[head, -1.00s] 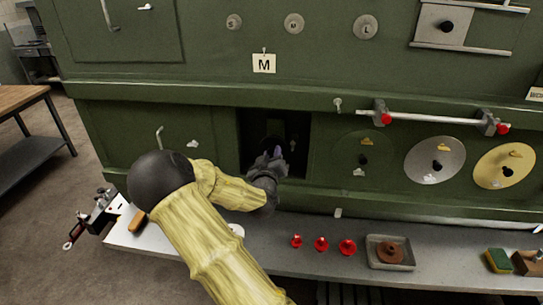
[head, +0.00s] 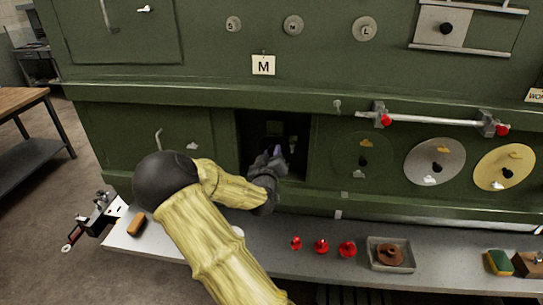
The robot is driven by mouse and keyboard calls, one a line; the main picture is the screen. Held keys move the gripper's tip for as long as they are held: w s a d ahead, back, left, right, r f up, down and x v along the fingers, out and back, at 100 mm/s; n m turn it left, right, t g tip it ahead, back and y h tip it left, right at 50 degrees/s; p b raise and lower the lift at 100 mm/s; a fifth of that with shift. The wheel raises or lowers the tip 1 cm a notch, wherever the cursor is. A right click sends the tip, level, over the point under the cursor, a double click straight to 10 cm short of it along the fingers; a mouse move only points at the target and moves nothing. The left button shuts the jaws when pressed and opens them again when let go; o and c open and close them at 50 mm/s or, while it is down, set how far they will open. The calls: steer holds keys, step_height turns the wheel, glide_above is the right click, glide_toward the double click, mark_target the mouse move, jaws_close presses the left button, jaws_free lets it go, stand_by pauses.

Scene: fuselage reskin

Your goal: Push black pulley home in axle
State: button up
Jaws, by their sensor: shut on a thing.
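My gripper (head: 276,156) reaches into the dark square opening (head: 307,160) in the green cabinet, below the card marked M. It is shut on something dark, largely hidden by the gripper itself. Dark shapes show inside the opening behind the fingers, too dim to tell apart. I cannot make out the black pulley or the axle clearly, nor how they sit against each other.
A grey ledge (head: 210,263) runs below, with red knobs (head: 321,246), a tray (head: 404,265) holding a brown part, and a green-yellow sponge (head: 499,262). A rail with red ends (head: 435,119) and round discs (head: 434,161) are right of the opening.

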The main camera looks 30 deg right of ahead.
steer(key=shift+b+x, duration=0.35)
steer(key=shift+x, duration=1.1)
stand_by(0.4)
steer(key=o, duration=1.1)
steer(key=shift+w, duration=0.1)
steer(key=shift+s, duration=0.25)
steer(key=shift+s+a, duration=0.15)
steer(key=v, duration=0.4)
steer(key=shift+s+a+b, duration=0.15)
steer(key=shift+b, duration=0.25)
